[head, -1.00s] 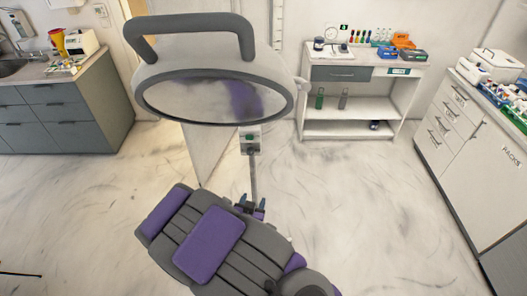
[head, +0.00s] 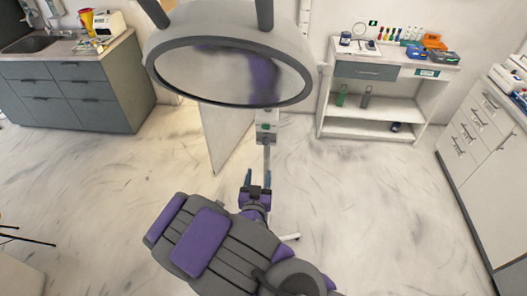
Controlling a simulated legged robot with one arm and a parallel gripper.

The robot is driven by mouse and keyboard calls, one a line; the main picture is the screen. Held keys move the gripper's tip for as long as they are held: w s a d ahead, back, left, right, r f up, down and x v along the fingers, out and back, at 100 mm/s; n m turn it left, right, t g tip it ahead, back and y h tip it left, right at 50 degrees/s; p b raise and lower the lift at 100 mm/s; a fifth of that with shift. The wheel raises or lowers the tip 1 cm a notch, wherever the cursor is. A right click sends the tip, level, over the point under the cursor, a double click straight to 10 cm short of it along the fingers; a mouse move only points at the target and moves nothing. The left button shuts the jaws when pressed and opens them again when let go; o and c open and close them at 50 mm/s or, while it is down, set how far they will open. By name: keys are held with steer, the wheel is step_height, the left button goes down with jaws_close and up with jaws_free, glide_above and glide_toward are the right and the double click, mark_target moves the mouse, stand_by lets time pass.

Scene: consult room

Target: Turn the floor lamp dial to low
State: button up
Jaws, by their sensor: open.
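The floor lamp has a big round grey head (head: 232,70) with a dark rim, filling the top middle of the head view. Below it, a small pale control box (head: 266,128) with a green spot sits on the grey pole (head: 267,158). The dial itself is too small to make out clearly. My gripper (head: 257,174) is open and empty, its two dark blue fingers apart and pointing up the picture. It appears just below the control box, with the pole behind it and between the fingers. No contact is visible. My arm partly hides the lamp's lower pole and foot.
A white shelf unit (head: 375,105) with bottles stands behind right. White drawers (head: 472,140) run along the right edge. A grey cabinet with a sink (head: 75,88) is at back left. A pale upright panel (head: 218,135) stands left of the pole. The marbled floor between is open.

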mark_target(265, 144)
steer(key=w+b, duration=0.1)
steer(key=w, duration=0.3)
steer(key=w+b, duration=0.2)
steer(key=w, duration=0.2)
steer(key=w+d+b, duration=0.1)
steer(key=w+b, duration=0.1)
steer(key=w, duration=0.3)
steer(key=shift+d+r, duration=0.1)
steer(key=shift+w, duration=0.35)
steer(key=shift+a, duration=0.2)
steer(key=shift+d, duration=0.1)
jaws_close()
